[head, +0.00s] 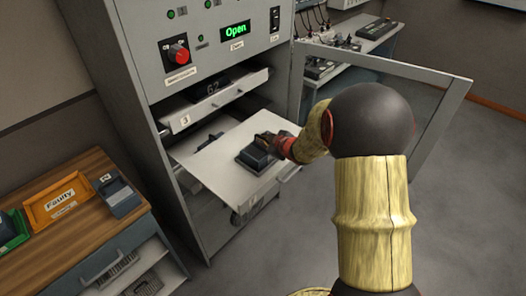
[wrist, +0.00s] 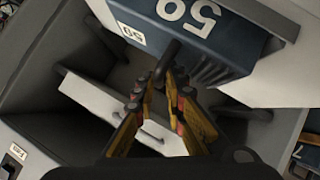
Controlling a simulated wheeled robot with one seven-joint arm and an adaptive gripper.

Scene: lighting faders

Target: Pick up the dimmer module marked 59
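The dimmer module marked 59 (wrist: 192,28) is a dark blue-grey block with white digits, upside down at the top of the wrist view. A dark handle sticks out from it toward my fingers. In the head view the module (head: 256,160) is at the pulled-out light tray (head: 225,168) of the grey cabinet. My gripper (head: 273,146) is at its handle. In the wrist view my yellow-and-black fingers (wrist: 159,80) close in on both sides of the handle and appear shut on it. I cannot tell whether the module is clear of the tray.
A drawer holding a module marked 62 (head: 213,88) is just above the tray. An open cabinet door (head: 450,100) stands on the right. A wooden bench (head: 75,235) at left holds an orange tray labelled Faulty (head: 58,200), a green bin (head: 12,230) and another module (head: 120,195).

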